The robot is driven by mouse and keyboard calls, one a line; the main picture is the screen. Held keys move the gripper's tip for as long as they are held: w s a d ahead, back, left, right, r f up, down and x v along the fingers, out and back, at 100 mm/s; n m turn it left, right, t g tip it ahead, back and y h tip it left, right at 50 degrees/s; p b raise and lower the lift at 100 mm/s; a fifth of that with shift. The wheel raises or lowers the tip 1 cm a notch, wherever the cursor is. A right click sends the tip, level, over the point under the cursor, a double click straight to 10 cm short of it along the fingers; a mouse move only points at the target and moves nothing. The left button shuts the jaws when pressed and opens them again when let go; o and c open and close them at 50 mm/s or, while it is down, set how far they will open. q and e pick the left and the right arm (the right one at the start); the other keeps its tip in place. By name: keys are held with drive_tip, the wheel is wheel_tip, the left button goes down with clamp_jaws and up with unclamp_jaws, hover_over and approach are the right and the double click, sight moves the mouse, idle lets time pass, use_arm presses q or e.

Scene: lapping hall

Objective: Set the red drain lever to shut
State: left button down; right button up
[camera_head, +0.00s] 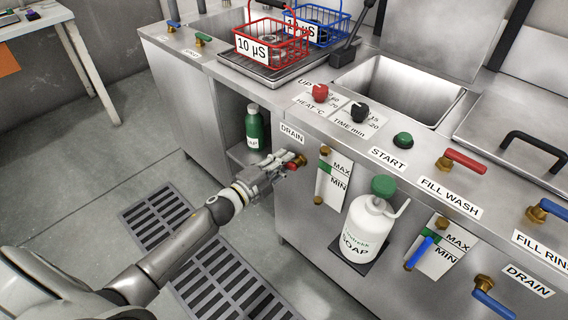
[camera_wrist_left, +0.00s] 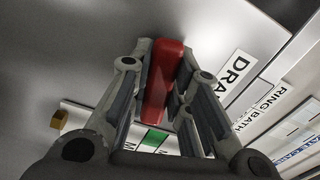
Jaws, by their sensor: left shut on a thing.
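The red drain lever (camera_wrist_left: 161,82) lies lengthwise between the fingers of my left gripper (camera_head: 284,166) in the left wrist view. In the head view only a small red part of the lever (camera_head: 292,166) shows beside its brass valve (camera_head: 299,160), below the DRAIN label (camera_head: 292,133). The fingers are shut on the lever and hide most of it in the head view. The DRAIN label, partly cut off, also shows in the left wrist view (camera_wrist_left: 236,74). My right gripper is in neither view.
A green soap bottle (camera_head: 254,127) stands in the open bay left of the lever. A level gauge (camera_head: 333,180) and a white soap jug (camera_head: 368,228) are to its right. A red FILL WASH lever (camera_head: 465,160) is farther right. Floor grates (camera_head: 225,275) lie below.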

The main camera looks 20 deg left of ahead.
use_arm(q)
drive_tip(key=shift+r+m, duration=0.25)
drive_tip(key=shift+m, duration=0.95)
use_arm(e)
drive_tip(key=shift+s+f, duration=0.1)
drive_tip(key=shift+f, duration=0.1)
use_arm(q)
drive_tip(key=shift+r, duration=0.1)
drive_tip(key=c, duration=1.3)
unclamp_jaws()
drive_tip(key=v, duration=1.2)
drive_tip(key=shift+r, duration=0.1)
